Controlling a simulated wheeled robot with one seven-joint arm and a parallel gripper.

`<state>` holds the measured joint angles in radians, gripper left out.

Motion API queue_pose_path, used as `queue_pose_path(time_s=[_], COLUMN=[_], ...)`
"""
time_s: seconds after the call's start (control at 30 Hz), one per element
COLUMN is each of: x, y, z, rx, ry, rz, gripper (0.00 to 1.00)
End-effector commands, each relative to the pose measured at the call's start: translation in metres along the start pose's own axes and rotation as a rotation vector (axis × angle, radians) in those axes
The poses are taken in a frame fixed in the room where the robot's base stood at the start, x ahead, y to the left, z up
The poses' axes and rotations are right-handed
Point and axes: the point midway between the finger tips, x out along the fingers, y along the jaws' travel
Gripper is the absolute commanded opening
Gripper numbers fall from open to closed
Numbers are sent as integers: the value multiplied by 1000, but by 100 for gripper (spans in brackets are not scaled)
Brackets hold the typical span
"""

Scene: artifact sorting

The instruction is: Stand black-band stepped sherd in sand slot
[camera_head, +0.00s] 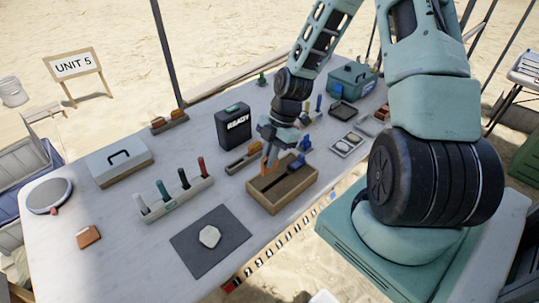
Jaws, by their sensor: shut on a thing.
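A wooden box of dark sand (304,196) stands near the front edge of the table, right of the middle. My gripper (269,160) points down over the back left part of this box. It is shut on a small orange-brown piece, which looks like the stepped sherd (269,164), held about upright. Its black band and steps are too small to make out. The gripper hides part of the piece, and I cannot tell whether its lower edge is in the sand or just above it. A dark slot line shows in the sand.
A black READY box (233,127) stands behind the sand box. Blue items (300,150) stand close to its right. A dark mat (186,240) with a pale stone (209,236) lies front left, beside a rack of coloured handles (176,204).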

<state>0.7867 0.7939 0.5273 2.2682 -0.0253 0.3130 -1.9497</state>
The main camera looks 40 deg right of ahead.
Motion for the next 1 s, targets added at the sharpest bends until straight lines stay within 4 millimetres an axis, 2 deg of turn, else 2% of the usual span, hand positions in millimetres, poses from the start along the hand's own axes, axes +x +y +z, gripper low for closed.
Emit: queue_pose_path(time_s=[0.3, 0.5, 1.0], x=[30, 44, 47], y=[0, 0, 0], z=[12, 18, 19], rx=[0, 1, 0], ry=[1, 0, 0], rz=[-2, -1, 0], gripper=[0, 0, 0])
